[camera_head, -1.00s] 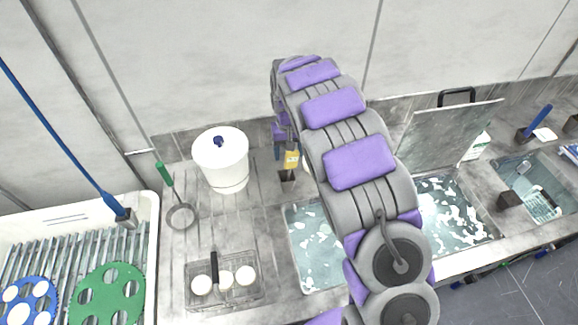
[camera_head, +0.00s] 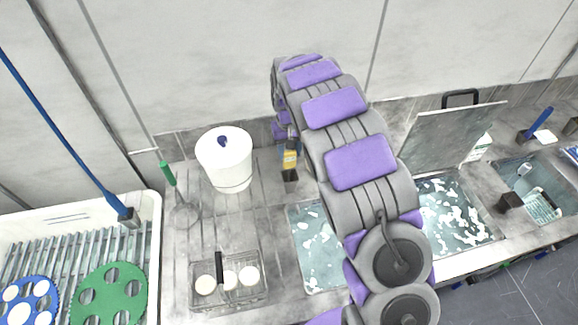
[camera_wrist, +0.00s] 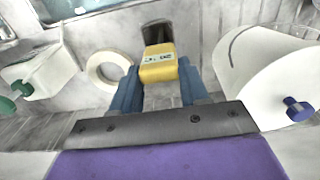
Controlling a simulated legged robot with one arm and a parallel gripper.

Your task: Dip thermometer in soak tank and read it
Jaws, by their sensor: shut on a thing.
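The yellow thermometer (camera_head: 291,160) has a small display, which faces up in the wrist view (camera_wrist: 158,64). My gripper (camera_head: 288,152) is shut on it, with the blue fingers on either side of the yellow body. In the wrist view my gripper (camera_wrist: 158,80) also shows around it. The thermometer's lower end sits at a dark holder (camera_head: 290,175) on the counter; I cannot tell if it is clear of it. A water-filled basin (camera_head: 308,284) lies right of there, partly hidden by my arm. Another foamy basin (camera_head: 497,234) has a raised lid (camera_head: 440,138). I cannot tell which is the soak tank.
A white lidded bucket (camera_head: 224,165) stands left of the thermometer. A green-handled ring tool (camera_head: 168,174) and a wire basket (camera_head: 262,297) with white discs are on the counter. A white tray (camera_head: 152,225) holds blue and green discs. A wall rises behind.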

